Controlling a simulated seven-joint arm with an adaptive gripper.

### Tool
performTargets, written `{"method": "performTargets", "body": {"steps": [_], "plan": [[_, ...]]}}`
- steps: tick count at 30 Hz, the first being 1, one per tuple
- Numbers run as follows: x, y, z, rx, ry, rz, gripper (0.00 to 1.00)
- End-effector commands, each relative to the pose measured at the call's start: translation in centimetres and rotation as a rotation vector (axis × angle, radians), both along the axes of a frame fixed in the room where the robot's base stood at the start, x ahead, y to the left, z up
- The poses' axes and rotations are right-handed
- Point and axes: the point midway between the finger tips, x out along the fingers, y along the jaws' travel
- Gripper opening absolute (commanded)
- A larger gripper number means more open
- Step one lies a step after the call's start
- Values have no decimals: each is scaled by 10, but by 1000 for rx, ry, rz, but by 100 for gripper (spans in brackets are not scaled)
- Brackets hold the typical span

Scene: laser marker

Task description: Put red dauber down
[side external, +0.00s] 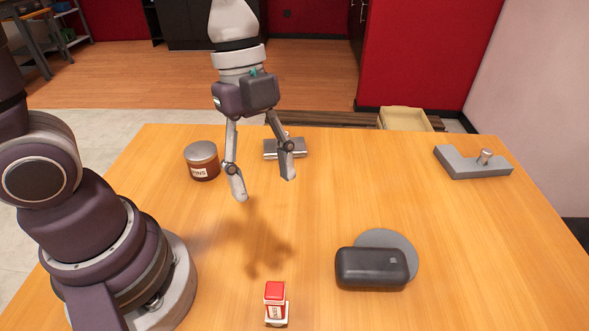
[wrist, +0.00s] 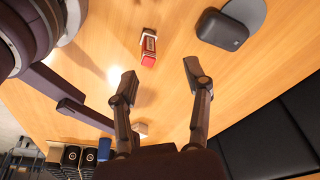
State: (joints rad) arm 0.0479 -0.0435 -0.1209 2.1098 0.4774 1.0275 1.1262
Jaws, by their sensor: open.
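The red dauber (side external: 276,303), a small block with a red top and a white lower part, rests on the wooden table near the front edge in the side view. It also shows in the wrist view (wrist: 149,47), beyond the fingertips. My gripper (side external: 265,186) is open and empty. It hangs above the table, farther back than the dauber and clear of it. In the wrist view both fingers of my gripper (wrist: 160,74) are spread, with bare table between them.
A dark rounded case (side external: 371,268) lies partly over a grey disc (side external: 402,246) right of the dauber. A labelled jar (side external: 202,161) and a metal object (side external: 271,150) stand behind my gripper. A grey bracket (side external: 470,167) lies at the back right. The table's middle is clear.

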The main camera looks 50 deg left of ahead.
Motion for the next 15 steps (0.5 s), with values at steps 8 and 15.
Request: {"method": "performTargets", "body": {"steps": [8, 15], "plan": [[-5, 81, 34, -121, -187, 1437, 49], [-9, 96, 37, -215, -199, 1714, 49]]}}
